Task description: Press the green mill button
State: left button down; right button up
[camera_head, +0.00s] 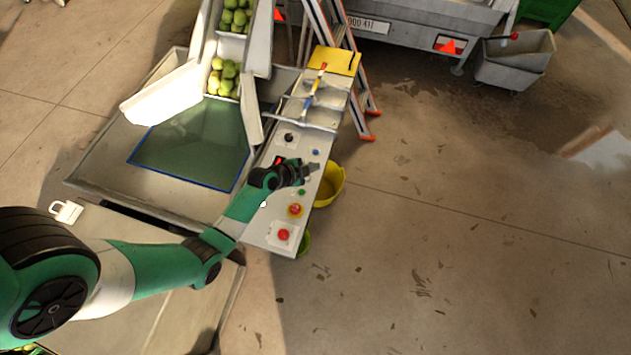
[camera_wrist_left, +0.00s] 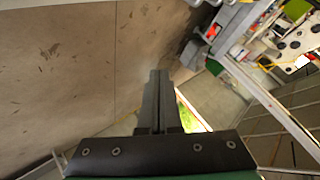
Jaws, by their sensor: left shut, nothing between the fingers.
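A small green button (camera_head: 301,192) sits on the pale control panel (camera_head: 263,231) in the head view. It lies just below my left gripper and is not covered. My left gripper (camera_head: 314,168) is over the panel's right edge, below the blue button. Its fingers are shut and empty; they also show shut in the left wrist view (camera_wrist_left: 158,85). I cannot tell its height above the panel. In the wrist view I cannot make out the green button. My right gripper is not in view.
An orange-edged ladder (camera_head: 366,118) stands behind. Floor at right is clear.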

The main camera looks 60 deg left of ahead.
pick_arm(q)
jog(key=n+g+b, duration=0.1)
jog(key=b, duration=0.1)
send_over(302, 192)
jog(key=s, duration=0.1)
notch_tip(302, 192, down, 6)
jog(key=f, duration=0.1)
jog(key=shift+s+r+n+y, duration=0.2)
jog(key=shift+n+y, duration=0.1)
jog(key=shift+y, duration=0.1)
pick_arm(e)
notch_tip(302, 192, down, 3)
pick_arm(q)
jog(key=shift+f, duration=0.1)
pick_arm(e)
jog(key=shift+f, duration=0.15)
pick_arm(q)
notch_tip(302, 192, down, 7)
jog(key=b, duration=0.7)
jog(key=shift+f, duration=0.2)
jog(key=shift+f+b, duration=0.6)
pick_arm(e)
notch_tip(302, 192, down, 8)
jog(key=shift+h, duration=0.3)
pick_arm(q)
jog(key=shift+f, duration=0.1)
jog(key=shift+f+b, duration=0.3)
jog(key=shift+b, duration=0.15)
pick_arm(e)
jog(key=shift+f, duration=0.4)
